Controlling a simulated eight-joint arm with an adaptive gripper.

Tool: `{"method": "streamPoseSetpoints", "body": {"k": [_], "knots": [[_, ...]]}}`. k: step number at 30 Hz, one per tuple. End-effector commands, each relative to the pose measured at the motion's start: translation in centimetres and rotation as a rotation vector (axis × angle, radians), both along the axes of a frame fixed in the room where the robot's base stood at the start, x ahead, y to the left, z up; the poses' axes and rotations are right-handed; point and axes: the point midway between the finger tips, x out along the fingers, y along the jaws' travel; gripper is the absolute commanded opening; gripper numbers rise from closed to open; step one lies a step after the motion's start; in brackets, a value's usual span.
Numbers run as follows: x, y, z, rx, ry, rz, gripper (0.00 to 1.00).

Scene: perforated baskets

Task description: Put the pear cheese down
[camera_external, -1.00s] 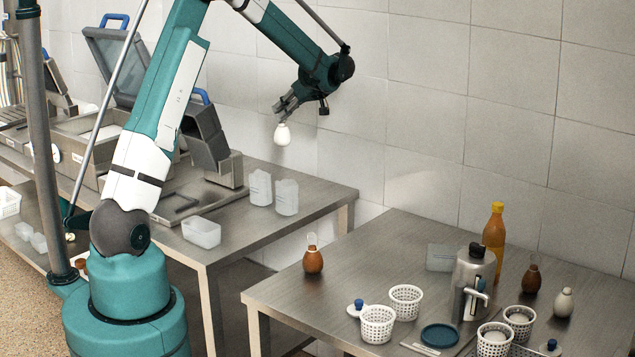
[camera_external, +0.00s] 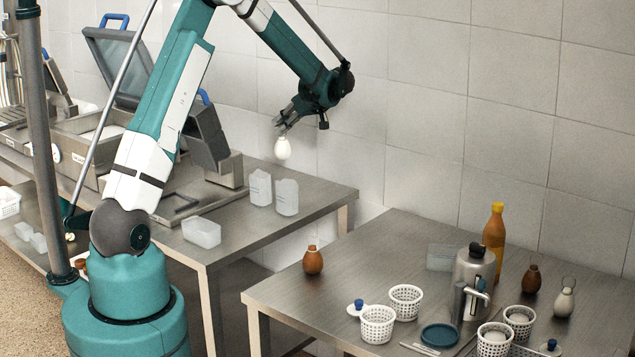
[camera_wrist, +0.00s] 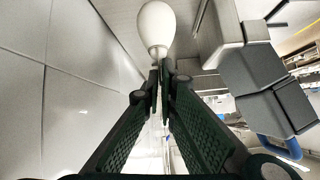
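A white pear-shaped cheese (camera_external: 283,148) hangs below my gripper (camera_external: 285,120), well above the back table. In the wrist view the cheese (camera_wrist: 157,25) is just beyond my fingertips (camera_wrist: 162,75), which are close together at its narrow neck. The neck's end is hidden between the fingertips. On the front table a brown pear cheese (camera_external: 313,261) stands at the left. Another brown one (camera_external: 531,280) and a white one (camera_external: 564,301) stand at the right. A thin pale loop shows at the top of that white one.
The front table (camera_external: 370,250) has bare room at its back left. White perforated baskets (camera_external: 377,325), a metal jug (camera_external: 472,270), an orange bottle (camera_external: 494,235) and a blue lid (camera_external: 440,335) stand on it.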

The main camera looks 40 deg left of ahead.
Motion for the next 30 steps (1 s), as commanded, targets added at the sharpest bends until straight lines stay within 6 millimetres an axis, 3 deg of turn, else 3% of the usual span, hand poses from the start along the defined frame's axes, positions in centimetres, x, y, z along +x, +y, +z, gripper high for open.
{"method": "streamPoseSetpoints", "body": {"k": [5,16,30], "knots": [[0.0,0.0,-1.2,0.0,0.0,0.0,0.0],[0.0,0.0,-5.7,0.0,0.0,0.0,0.0],[0.0,0.0,-6.4,0.0,0.0,0.0,0.0]]}}
